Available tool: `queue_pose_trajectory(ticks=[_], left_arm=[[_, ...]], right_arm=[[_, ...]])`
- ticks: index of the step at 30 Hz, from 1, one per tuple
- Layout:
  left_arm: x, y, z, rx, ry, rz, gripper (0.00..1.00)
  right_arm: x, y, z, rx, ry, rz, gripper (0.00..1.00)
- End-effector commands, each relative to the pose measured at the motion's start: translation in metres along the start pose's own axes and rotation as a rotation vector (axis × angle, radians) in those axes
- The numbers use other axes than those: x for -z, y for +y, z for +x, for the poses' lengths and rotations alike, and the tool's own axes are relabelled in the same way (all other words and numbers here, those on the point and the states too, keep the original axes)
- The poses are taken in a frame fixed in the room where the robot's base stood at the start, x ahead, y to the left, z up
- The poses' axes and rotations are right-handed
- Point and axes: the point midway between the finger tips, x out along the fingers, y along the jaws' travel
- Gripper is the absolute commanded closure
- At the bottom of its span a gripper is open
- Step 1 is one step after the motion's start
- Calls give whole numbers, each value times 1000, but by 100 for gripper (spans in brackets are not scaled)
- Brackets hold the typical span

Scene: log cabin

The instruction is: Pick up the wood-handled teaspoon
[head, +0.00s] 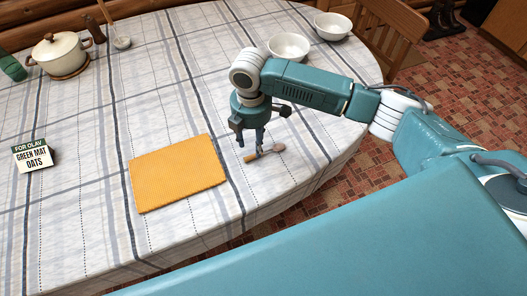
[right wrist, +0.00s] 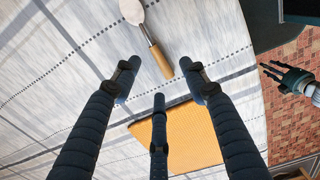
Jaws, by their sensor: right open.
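The wood-handled teaspoon (head: 278,147) lies on the tablecloth near the table's right edge, to the right of an orange mat. Its bowl points right and its wooden handle left. My right gripper (head: 252,146) points down, close over the handle, with its fingers apart. In the right wrist view the teaspoon (right wrist: 155,56) lies ahead of the spread fingers of my right gripper (right wrist: 158,78), with nothing held between them. The teaspoon shows whole there. What seems to be my left gripper (right wrist: 287,78) shows small at the right edge of that view; its opening is unclear.
The orange mat (head: 178,173) lies left of the gripper. Two white bowls (head: 289,47) (head: 333,26), a lidded pot (head: 58,51) and a chair (head: 393,38) are farther back. Cloth around the teaspoon is clear.

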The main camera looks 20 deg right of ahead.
Motion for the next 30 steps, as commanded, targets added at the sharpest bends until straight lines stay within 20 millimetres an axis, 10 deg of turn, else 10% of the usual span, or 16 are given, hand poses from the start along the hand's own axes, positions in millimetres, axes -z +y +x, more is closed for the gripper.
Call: queue_pose_trajectory(ticks=[23, 30], left_arm=[[-1, 0, -13, -1, -3, 2, 60], [-1, 0, -13, -1, -3, 2, 60]], right_arm=[[0, 4, 59, -2, 0, -1, 56], [0, 4, 59, -2, 0, 0, 99]])
